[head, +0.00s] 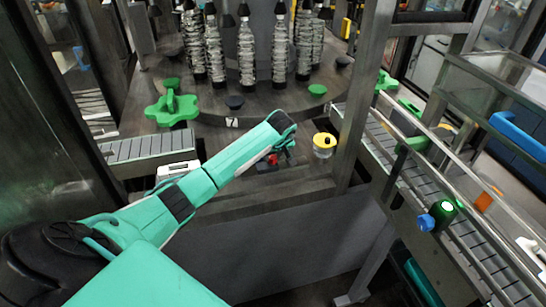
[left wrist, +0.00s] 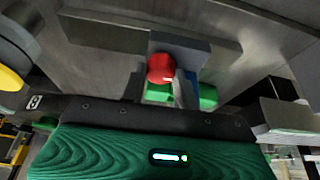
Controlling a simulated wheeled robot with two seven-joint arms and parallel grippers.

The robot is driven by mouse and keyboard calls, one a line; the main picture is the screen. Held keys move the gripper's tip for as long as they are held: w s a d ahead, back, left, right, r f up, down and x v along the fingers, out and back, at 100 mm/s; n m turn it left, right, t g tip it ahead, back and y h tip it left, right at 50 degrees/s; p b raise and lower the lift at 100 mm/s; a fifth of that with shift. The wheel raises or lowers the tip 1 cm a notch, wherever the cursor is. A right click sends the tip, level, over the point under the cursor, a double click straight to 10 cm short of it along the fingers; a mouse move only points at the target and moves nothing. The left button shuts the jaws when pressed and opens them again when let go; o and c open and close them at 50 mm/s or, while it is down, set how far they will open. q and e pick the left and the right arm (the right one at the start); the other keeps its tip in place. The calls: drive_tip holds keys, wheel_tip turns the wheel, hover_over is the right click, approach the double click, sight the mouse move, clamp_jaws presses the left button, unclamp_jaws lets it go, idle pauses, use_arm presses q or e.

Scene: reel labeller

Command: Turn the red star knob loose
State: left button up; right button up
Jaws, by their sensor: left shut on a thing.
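The red star knob (head: 272,159) shows as a small red patch just below the end of my left arm in the head view, low on the machine in front of the round table. In the left wrist view the red knob (left wrist: 160,68) is a rounded red shape against a grey block. My left gripper (left wrist: 182,93) is at the knob and shut on it, its green finger parts close below the red. In the head view the left gripper (head: 281,154) is small and partly hidden by my forearm. My right gripper is in neither view.
A yellow-topped round part (head: 324,145) stands close to the right of the knob. A larger green star knob (head: 172,106) is at the left on the round table (head: 215,112). Clear bottles (head: 246,55) stand behind. A frame post (head: 360,100) and conveyor (head: 420,185) bound the right.

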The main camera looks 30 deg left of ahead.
use_arm(q)
drive_tip(key=shift+w+f+n+g+y+b, duration=0.15)
drive_tip(key=shift+n+g+y+b, duration=0.25)
drive_tip(key=shift+n+b, duration=1.8)
drive_tip(key=b, duration=0.3)
drive_tip(key=shift+g, duration=0.4)
drive_tip(key=n+g+b, duration=0.1)
drive_tip(key=n+b, duration=0.1)
drive_tip(key=n, duration=0.1)
drive_tip(key=shift+w, duration=0.1)
drive_tip(key=n+g+b, duration=0.1)
drive_tip(key=n+b, duration=0.1)
drive_tip(key=n, duration=0.2)
drive_tip(key=shift+w+n+g, duration=0.1)
drive_tip(key=shift+n+g, duration=0.2)
drive_tip(key=shift+g, duration=0.1)
drive_tip(key=n, duration=0.2)
drive_tip(key=n+g+h+b, duration=0.1)
drive_tip(key=n, duration=0.2)
drive_tip(key=shift+w+r+g, duration=0.1)
drive_tip(key=shift+r+g, duration=0.1)
drive_tip(key=shift+g, duration=0.1)
drive_tip(key=n+h, duration=0.1)
drive_tip(key=n, duration=0.3)
drive_tip(key=shift+a+g+b, duration=0.15)
drive_tip(key=shift+g+b, duration=0.25)
drive_tip(key=shift+n+h, duration=0.8)
drive_tip(key=shift+n, duration=0.9)
drive_tip(key=shift+w, duration=0.1)
